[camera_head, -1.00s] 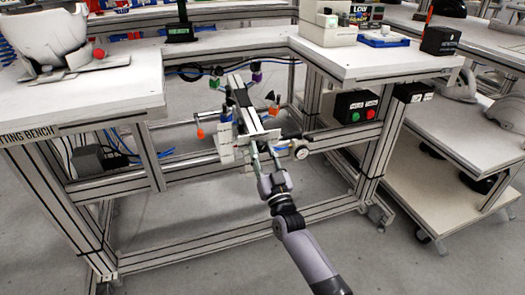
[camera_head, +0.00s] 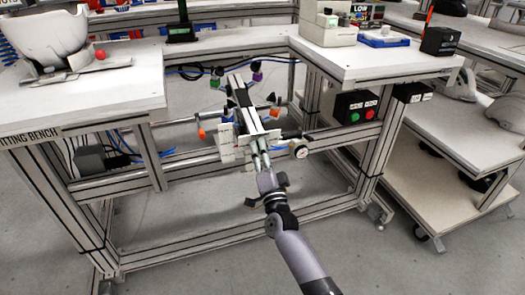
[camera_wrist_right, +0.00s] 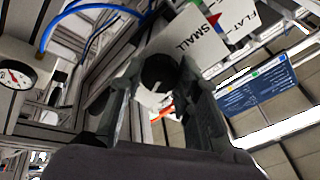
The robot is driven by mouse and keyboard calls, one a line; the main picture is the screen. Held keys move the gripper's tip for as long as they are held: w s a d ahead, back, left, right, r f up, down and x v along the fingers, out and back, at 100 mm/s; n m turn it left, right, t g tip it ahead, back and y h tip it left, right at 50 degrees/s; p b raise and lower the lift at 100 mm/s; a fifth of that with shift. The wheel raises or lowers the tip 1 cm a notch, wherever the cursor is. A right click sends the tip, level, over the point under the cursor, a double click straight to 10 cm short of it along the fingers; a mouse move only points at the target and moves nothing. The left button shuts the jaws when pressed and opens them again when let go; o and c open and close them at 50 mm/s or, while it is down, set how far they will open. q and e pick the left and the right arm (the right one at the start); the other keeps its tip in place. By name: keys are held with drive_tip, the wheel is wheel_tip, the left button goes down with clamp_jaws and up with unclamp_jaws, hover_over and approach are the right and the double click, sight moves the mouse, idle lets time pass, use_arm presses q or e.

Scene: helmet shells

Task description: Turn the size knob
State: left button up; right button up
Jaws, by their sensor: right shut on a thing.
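The size knob (camera_wrist_right: 158,73) is a round black knob with a white pointer mark, seen in the right wrist view between my two fingers. My right gripper (camera_wrist_right: 157,88) is shut on it, one finger on each side. White plates beside the knob carry the words SMALL (camera_wrist_right: 208,42) and FLAT, with a small red arrow mark. In the head view my right gripper (camera_head: 260,155) reaches the front of the white fixture (camera_head: 238,152) in the bench's recess; the knob itself is hidden there. My left gripper is not in view.
A round dial gauge (camera_head: 299,152) sits just right of my gripper. Orange, green and purple knobs surround the fixture. The bench top (camera_head: 100,90) flanks the recess on the left. A box with green and red buttons (camera_head: 358,108) hangs on the right. Blue cables run nearby.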

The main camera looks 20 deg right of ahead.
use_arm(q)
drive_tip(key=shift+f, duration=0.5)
use_arm(e)
drive_tip(key=shift+m, duration=1.4)
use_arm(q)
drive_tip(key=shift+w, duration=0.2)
use_arm(e)
drive_tip(key=shift+m, duration=0.3)
drive_tip(key=o, duration=1.1)
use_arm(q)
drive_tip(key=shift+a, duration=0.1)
use_arm(e)
drive_tip(key=shift+o, duration=0.2)
drive_tip(key=v, duration=1.2)
drive_tip(key=shift+r, duration=0.2)
drive_tip(key=shift+s+a, duration=0.1)
drive_tip(key=shift+a, duration=0.05)
